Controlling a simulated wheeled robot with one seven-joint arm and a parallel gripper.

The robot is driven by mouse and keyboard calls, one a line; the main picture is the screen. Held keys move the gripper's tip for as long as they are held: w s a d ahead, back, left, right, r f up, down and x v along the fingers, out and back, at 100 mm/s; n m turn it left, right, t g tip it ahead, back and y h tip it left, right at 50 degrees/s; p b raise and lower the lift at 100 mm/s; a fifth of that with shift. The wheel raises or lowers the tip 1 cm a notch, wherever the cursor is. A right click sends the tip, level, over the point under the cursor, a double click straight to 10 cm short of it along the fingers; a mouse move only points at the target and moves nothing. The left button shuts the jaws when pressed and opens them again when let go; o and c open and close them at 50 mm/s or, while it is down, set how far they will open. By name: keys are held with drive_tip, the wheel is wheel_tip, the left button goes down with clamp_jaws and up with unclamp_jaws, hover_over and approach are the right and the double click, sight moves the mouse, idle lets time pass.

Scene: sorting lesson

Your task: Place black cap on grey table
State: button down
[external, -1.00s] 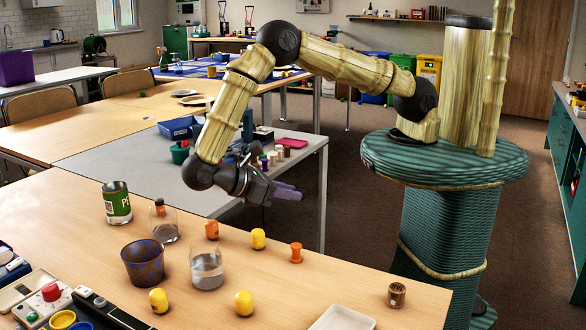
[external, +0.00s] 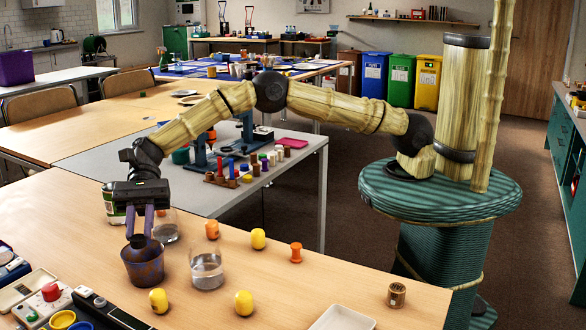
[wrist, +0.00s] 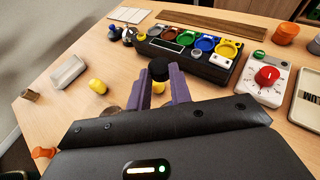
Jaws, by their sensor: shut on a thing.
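The black cap (external: 138,241) is between the fingertips of my gripper (external: 144,236), at the mouth of a purple-brown cup (external: 142,265) on the wooden table. The wrist view also shows the black cap (wrist: 158,69) pinched between the two purple fingers of my gripper (wrist: 160,76). I cannot tell whether the cap touches the cup. The grey table (external: 110,162) stands behind the wooden table, with my forearm passing above it.
On the wooden table (external: 330,285), a glass of clear liquid (external: 206,268) stands right of the cup, with several yellow and orange pieces nearby. The grey table holds a blue stand, coloured pegs and a pink dish (external: 292,143). Its left front part is clear.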

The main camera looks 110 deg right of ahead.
drive_tip(key=w+d+f+m+t+h+b, duration=0.2)
drive_tip(key=w+d+m+t+b, duration=0.3)
drive_tip(key=w+d, duration=0.7)
drive_tip(key=w+m+t+h, duration=0.1)
drive_tip(key=m+t, duration=0.1)
drive_tip(key=shift+d+t, duration=0.3)
drive_tip(key=shift+w, duration=0.1)
hover_over(97, 260)
drive_tip(key=shift+f+b, duration=0.45)
drive_tip(key=shift+f, duration=2.1)
drive_tip(key=shift+f, duration=0.1)
drive_tip(key=shift+f+b, duration=0.35)
drive_tip(key=shift+f, duration=2.05)
